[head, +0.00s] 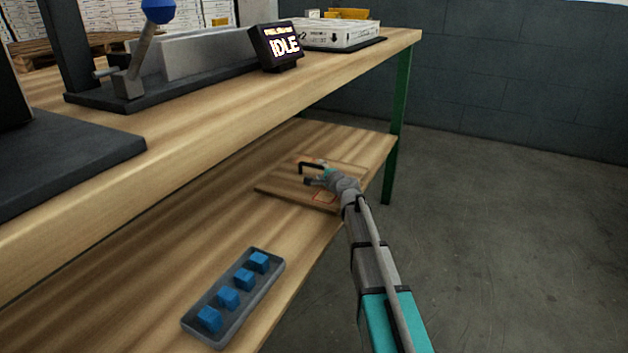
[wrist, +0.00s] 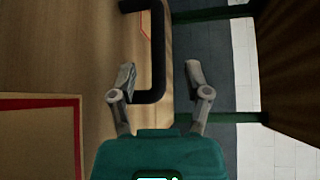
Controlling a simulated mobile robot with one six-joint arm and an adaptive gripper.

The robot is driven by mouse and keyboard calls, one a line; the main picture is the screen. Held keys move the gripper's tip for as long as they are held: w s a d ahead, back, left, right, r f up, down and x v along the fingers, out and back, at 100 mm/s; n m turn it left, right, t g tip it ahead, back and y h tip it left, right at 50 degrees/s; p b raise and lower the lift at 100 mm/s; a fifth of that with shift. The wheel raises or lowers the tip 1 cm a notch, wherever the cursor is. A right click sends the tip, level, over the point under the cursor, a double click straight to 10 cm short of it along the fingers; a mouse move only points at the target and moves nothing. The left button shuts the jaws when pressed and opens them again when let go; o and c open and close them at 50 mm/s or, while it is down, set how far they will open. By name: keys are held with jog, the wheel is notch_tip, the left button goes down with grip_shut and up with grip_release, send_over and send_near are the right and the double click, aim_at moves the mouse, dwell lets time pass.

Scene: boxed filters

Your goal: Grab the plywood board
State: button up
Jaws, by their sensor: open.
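My gripper (head: 314,179) is open over the board, close to the handle, with my arm reaching in from the front right. In the wrist view the board (wrist: 85,60) fills the left part, and the handle (wrist: 157,45) runs up and down. My open fingers (wrist: 159,72) appear on either side of the handle's lower part. I cannot tell how deep the handle sits between them, and no contact is clear.
A grey tray (head: 245,325) with several blue cubes sits nearer on the lower shelf. The thick upper worktop (head: 200,120) overhangs the shelf and carries an IDLE display (head: 277,46). A green leg (head: 399,120) stands behind the board. The floor at right is clear.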

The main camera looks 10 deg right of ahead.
aim_at(316, 167)
jog(key=shift+w, duration=0.1)
jog(key=shift+b+x, duration=0.45)
jog(key=shift+x, duration=2.1)
jog(key=shift+a+f, duration=0.15)
grip_shut()
